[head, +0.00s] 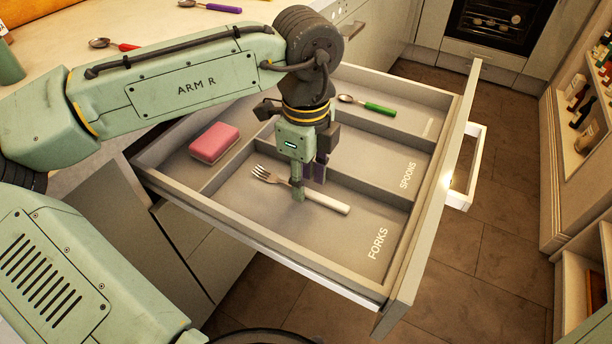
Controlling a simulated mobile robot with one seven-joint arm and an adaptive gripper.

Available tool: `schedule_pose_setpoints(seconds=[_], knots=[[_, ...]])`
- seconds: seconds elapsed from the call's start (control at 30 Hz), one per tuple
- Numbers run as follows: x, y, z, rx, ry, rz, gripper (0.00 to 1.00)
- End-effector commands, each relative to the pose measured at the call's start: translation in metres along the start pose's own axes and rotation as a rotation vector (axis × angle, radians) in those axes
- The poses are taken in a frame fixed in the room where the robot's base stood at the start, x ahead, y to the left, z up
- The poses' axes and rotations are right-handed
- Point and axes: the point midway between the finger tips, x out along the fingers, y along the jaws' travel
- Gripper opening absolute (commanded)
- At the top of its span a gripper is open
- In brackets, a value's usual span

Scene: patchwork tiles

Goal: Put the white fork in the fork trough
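The fork (333,203), with metal tines and a white handle, lies in the front compartment of the open drawer. That compartment is the fork trough (345,248), marked FORKS. The fork appears to lie on the trough floor, slanting with its tines to the left. My gripper (309,187) points down over the middle of the fork. One finger covers part of the fork and the other stands behind it. The fingers look apart, with a gap between them. Whether either finger touches the fork cannot be told.
The open drawer (408,262) also holds a pink sponge (214,143) in its left part and a green-handled spoon (368,105) in the back compartment. Low dividers separate the compartments. A red-handled spoon (113,44) and a purple-handled spoon (210,6) lie on the counter.

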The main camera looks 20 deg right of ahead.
Motion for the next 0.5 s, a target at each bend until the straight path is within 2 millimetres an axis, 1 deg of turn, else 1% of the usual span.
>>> schedule_pose_setpoints(seconds=[0.03, 0.5], knots=[[-0.016, 0.000, -0.001, 0.001, 0.002, 0.000, 0.33], [-0.089, 0.000, -0.001, 0.002, 0.002, 0.000, 0.33]])
